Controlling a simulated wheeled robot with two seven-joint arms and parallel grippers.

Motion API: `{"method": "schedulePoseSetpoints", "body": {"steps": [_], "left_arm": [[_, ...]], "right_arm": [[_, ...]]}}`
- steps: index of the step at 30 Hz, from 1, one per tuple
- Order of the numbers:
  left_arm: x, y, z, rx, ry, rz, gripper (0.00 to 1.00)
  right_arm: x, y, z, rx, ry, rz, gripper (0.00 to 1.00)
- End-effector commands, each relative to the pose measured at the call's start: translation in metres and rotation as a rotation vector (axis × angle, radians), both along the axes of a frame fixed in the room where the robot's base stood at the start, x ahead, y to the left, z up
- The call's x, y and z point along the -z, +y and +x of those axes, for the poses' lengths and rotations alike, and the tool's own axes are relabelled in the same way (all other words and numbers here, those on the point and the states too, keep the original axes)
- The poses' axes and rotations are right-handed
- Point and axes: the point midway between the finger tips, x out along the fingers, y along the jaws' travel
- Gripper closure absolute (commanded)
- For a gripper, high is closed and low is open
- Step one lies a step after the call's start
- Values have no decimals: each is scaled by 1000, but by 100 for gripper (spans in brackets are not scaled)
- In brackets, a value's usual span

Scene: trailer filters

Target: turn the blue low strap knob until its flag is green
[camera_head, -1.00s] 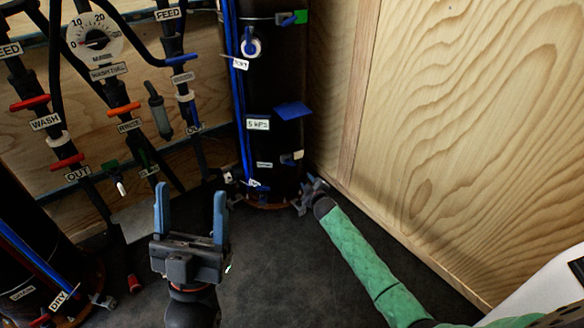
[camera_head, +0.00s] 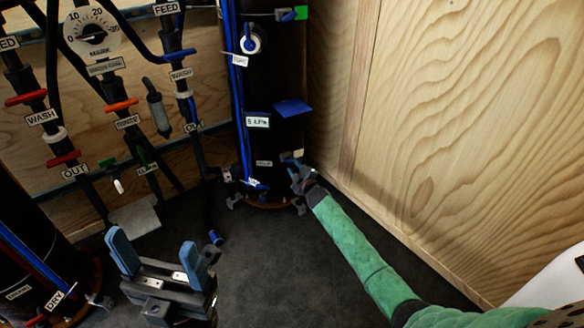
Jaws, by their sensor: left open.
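The low strap knob is small and blue, low on the front of the dark upright cylinder (camera_head: 271,85). It is largely covered by my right gripper, so its angle is unclear. A pale, whitish flag (camera_head: 299,153) shows just above it; I see no green there. My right gripper (camera_head: 294,164) is at the knob, at the end of the green-sleeved arm from the lower right. Its fingers are small and overlap the knob, so their opening and any grip cannot be told. My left gripper (camera_head: 155,258) is open and empty, low over the floor at the lower left.
An upper strap knob (camera_head: 288,16) with a green flag (camera_head: 301,13) sits higher on the cylinder. A blue plate (camera_head: 293,108) juts out above the low knob. A wooden wall (camera_head: 450,130) stands close on the right. Labelled pipes and valves fill the left. A small blue piece (camera_head: 215,238) lies on the floor.

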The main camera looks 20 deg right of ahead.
Motion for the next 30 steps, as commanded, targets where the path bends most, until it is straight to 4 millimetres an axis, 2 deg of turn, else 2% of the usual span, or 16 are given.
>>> {"method": "schedulePoseSetpoints", "body": {"steps": [7, 18, 23, 24, 30], "left_arm": [[10, -2, 1, -5, 6, 14, 31], [11, -2, 1, -6, 9, 19, 31], [11, -2, 1, -6, 9, 19, 31], [11, -2, 1, -6, 9, 19, 31], [10, -2, 1, -6, 9, 18, 31]], "right_arm": [[1, 3, 21, 1, 1, 0, 67], [0, 4, 24, 1, 1, 1, 67], [0, 4, 24, 1, 1, 1, 97], [0, 4, 24, 1, 1, 1, 100], [0, 4, 24, 0, 1, -4, 100]]}}
